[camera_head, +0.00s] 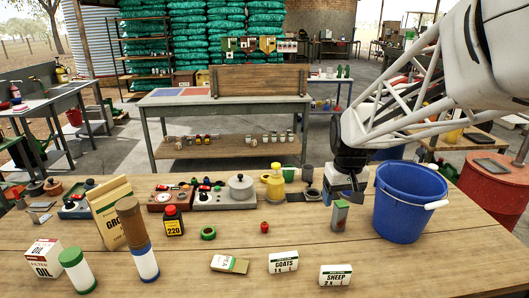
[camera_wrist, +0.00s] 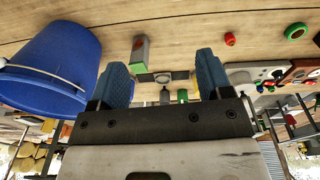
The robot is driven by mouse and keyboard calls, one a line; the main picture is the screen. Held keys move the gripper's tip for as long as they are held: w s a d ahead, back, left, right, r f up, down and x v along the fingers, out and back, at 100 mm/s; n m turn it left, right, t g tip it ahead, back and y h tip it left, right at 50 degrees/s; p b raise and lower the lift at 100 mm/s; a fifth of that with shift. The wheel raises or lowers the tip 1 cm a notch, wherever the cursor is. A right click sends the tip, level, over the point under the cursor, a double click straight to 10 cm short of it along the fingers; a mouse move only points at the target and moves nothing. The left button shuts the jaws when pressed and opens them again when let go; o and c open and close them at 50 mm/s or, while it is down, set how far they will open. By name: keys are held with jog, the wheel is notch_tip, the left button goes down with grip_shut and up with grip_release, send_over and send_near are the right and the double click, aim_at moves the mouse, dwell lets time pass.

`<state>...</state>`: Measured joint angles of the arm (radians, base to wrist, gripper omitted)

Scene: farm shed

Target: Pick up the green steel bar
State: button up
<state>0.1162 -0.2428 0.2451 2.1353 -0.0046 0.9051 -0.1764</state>
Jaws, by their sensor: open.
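The green steel bar (camera_head: 340,216) appears to be a short, square grey-green block with a small red mark, upright on the wooden table, left of the blue bucket. My gripper (camera_head: 346,186) is just behind and above it in the head view, its jaws partly hidden. The wrist view shows my gripper (camera_wrist: 161,66) open, with two blue fingers apart and nothing held. The bar (camera_wrist: 140,55) shows there beyond the fingertips, between their lines and nearer the left finger. I cannot tell the exact gap.
The blue bucket (camera_head: 410,202) stands close to the right of my gripper. A yellow bottle (camera_head: 275,184) and a pot on a grey device (camera_head: 241,186) stand to the left. A small red part (camera_head: 264,227) and two labelled boxes (camera_head: 283,263) lie nearer the front. Table around the bar's front is clear.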

jog(key=g, duration=0.1)
send_near(341, 203)
jog(key=shift+n, duration=0.3)
notch_tip(341, 203, down, 5)
jog(key=shift+w+d+f, duration=0.2)
jog(key=shift+f, duration=1.3)
jog(key=shift+f, duration=2.6)
jog(key=c, duration=1.2)
